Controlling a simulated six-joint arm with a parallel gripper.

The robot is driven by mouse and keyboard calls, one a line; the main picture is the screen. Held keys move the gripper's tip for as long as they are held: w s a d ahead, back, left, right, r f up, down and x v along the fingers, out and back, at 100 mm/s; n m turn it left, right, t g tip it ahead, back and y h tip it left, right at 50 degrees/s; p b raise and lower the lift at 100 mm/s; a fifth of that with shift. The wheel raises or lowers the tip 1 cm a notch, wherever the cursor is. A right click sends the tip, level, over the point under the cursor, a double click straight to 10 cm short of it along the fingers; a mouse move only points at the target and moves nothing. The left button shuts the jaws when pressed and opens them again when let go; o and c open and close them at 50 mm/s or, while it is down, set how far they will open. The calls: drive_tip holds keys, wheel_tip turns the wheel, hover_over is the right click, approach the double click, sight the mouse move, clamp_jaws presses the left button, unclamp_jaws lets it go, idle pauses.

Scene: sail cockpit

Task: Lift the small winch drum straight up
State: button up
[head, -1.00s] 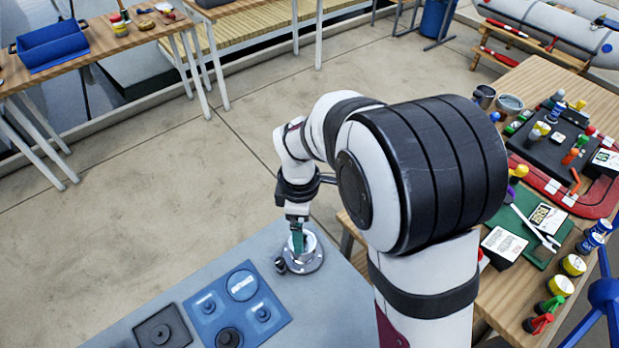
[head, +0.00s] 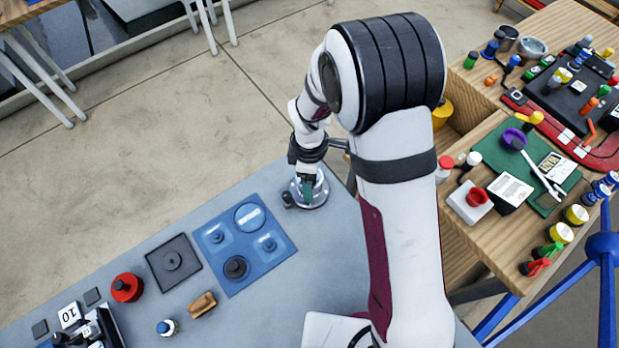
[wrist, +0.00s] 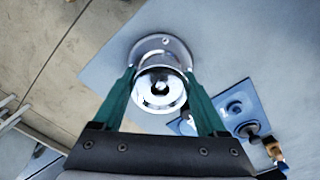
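The winch drum (wrist: 160,90) is a shiny silver cylinder with a dark centre hole, between the two green fingers of my gripper (wrist: 160,74). The fingers lie along its opposite sides with no clear gap, so my gripper looks shut on it. Its round metal base (wrist: 165,44) shows just beyond it. In the head view my gripper (head: 307,187) points down at the drum, which it mostly hides, and the silver base (head: 320,201) sits on the grey bench. I cannot tell whether the drum is clear of its base.
A small dark part (head: 288,199) stands beside the base. A blue tray (head: 232,283) with shaped recesses, a dark square plate (head: 160,277) and a red round part (head: 126,288) lie to the left on the bench. A wooden table (head: 478,225) with supplies stands at the right.

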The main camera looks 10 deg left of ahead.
drive_tip(key=c, duration=0.6)
drive_tip(key=shift+r, duration=0.25)
drive_tip(key=r, duration=0.4)
drive_tip(key=shift+d, duration=0.25)
drive_tip(key=d+r, duration=0.2)
drive_tip(key=d, duration=0.1)
drive_tip(key=d+r, duration=0.2)
drive_tip(key=d, duration=0.2)
drive_tip(key=s+d+r, duration=0.1)
drive_tip(key=d+r, duration=0.1)
drive_tip(key=d, duration=0.2)
drive_tip(key=shift+s+r, duration=0.1)
drive_tip(key=shift+r, duration=0.2)
drive_tip(key=shift+r, duration=2.8)
